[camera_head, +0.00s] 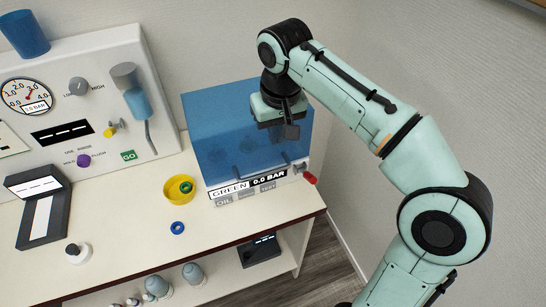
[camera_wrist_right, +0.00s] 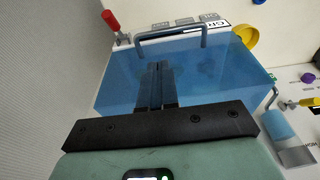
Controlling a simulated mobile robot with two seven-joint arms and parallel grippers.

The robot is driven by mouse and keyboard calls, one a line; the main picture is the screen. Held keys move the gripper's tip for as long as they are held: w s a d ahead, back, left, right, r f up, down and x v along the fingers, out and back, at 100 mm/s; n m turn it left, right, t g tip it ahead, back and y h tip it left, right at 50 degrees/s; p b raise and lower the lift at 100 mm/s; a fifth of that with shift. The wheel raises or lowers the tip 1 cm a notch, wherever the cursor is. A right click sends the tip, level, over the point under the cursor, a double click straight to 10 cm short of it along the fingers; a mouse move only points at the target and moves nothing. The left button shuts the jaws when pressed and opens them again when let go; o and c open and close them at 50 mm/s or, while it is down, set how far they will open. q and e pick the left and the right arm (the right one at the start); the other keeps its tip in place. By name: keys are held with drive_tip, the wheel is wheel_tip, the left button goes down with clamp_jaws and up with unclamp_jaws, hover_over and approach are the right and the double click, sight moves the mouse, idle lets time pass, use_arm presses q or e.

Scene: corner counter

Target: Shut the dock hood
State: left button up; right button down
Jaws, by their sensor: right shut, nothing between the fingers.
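The dock hood (camera_head: 222,135) is a see-through blue box at the right end of the counter. It appears to sit low over the dock (camera_head: 251,189), whose front panel reads GREEN and 0.0 BAR. Round shapes show dimly through it. In the right wrist view the hood (camera_wrist_right: 215,75) lies beyond my fingers, with its grey bar handle (camera_wrist_right: 170,33) near the panel edge. My right gripper (camera_head: 291,132) is shut and empty, over the hood's right part. Whether the fingertips touch the hood is unclear. My left gripper is out of view.
A red knob (camera_head: 310,178) sticks out at the dock's right side. A yellow bowl (camera_head: 174,196) and a blue ring (camera_head: 178,227) lie to its left. A gauge panel (camera_head: 60,160) stands behind, and the wall is close on the right. The front counter is mostly clear.

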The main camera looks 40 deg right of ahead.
drive_tip(key=f, duration=0.3)
drive_tip(key=f+b, duration=0.1)
drive_tip(key=f, duration=0.3)
drive_tip(key=w+f, duration=0.1)
drive_tip(key=f, duration=0.3)
drive_tip(key=shift+d+f+b, duration=0.2)
drive_tip(key=shift+b, duration=0.2)
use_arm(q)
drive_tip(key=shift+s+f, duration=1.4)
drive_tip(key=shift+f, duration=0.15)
use_arm(e)
drive_tip(key=shift+w+f, duration=0.2)
drive_tip(key=shift+f, duration=0.35)
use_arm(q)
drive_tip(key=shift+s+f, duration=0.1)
use_arm(e)
drive_tip(key=shift+f, duration=0.1)
